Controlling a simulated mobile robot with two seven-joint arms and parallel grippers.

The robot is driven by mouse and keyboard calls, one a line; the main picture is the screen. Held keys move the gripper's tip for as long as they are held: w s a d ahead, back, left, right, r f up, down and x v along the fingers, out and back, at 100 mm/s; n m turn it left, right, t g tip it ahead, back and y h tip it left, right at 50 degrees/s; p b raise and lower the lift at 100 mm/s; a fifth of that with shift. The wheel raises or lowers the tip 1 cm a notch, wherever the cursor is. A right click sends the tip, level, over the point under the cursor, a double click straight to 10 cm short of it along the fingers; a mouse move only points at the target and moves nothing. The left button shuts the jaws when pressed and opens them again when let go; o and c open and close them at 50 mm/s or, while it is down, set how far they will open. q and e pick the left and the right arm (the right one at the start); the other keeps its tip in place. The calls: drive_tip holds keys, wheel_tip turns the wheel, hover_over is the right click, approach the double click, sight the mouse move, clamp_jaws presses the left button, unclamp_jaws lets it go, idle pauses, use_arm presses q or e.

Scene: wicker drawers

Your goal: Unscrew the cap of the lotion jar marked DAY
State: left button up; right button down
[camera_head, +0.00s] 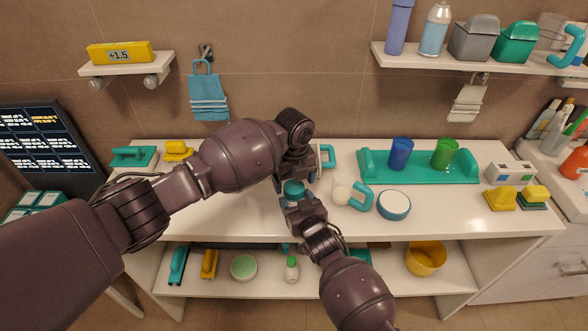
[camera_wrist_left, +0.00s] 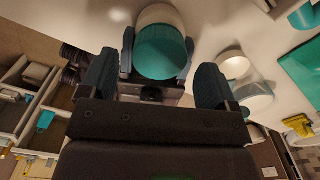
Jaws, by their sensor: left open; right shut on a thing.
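A lotion jar with a teal cap (camera_head: 293,189) stands on the white counter, between my two grippers. In the left wrist view the teal cap (camera_wrist_left: 161,52) faces the camera, with the pale jar body (camera_wrist_left: 158,14) behind it. No DAY mark is legible. My right gripper (camera_head: 296,199) is shut on the jar, its dark fingers on both sides of it. My left gripper (camera_head: 296,175) is above the jar. In the left wrist view my left gripper (camera_wrist_left: 155,78) is open and empty, its fingers spread wider than the cap, which is ahead of them.
A white round container with a blue rim (camera_head: 394,205) and a white item with a teal handle (camera_head: 345,194) are right of the jar. A teal tray (camera_head: 425,178) holds a blue cup (camera_head: 400,153) and a green cup (camera_head: 445,153). The lower shelf holds a yellow bowl (camera_head: 425,259).

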use_arm(q)
drive_tip(key=shift+f, duration=1.05)
drive_tip(key=shift+c, duration=0.5)
